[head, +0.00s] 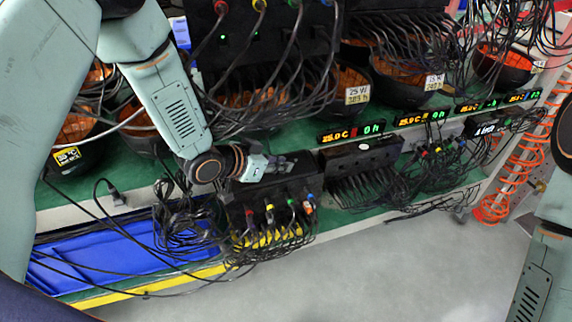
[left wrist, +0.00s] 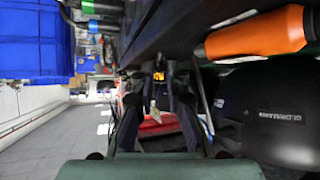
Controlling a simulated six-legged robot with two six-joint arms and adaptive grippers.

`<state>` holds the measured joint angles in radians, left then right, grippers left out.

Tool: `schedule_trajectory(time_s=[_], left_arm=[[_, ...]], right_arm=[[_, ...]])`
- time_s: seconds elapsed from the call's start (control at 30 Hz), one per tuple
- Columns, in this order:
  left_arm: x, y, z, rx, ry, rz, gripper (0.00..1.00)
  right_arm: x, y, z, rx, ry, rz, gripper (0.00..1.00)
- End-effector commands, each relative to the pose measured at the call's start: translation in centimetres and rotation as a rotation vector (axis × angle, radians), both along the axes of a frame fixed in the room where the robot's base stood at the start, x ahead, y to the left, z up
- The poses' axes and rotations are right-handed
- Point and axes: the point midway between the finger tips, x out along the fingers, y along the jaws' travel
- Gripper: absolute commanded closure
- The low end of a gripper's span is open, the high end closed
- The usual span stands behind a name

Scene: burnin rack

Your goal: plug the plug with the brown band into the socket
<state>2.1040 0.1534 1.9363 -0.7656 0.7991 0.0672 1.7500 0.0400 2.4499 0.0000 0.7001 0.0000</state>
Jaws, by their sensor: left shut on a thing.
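My left gripper (head: 262,166) is low over the top of a black box (head: 275,188) on the green shelf. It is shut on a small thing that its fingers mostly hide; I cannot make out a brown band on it. In the left wrist view the fingers (left wrist: 158,108) reach forward, with a small pale piece between them. Plugs with red, yellow, green and blue bands sit along the front of the black box. A loose black plug (head: 116,194) lies on the shelf edge at left. I cannot tell which opening is the socket. My right gripper is out of view.
A second black box (head: 361,157) stands to the right, with many black cables below. Blue bins (head: 110,250) are under the shelf at left. Dark bowls (head: 350,83) and lit displays (head: 351,132) line the shelf. An orange handle (left wrist: 255,35) is close in the wrist view.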

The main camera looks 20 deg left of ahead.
Motion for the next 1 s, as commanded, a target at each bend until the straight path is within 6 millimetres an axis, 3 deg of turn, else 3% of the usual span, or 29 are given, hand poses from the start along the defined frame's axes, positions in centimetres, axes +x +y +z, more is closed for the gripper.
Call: schedule_trajectory(time_s=[0.17,0.63,1.0], left_arm=[[0.0,0.0,0.6,0.0,0.0,0.0,1.0],[0.0,0.0,8.8,0.0,-0.002,0.0,1.0],[0.0,0.0,10.0,-0.001,0.002,0.0,1.0]], right_arm=[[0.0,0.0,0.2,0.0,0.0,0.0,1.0],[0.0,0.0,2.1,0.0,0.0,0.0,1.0],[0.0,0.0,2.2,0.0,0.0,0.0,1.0]])
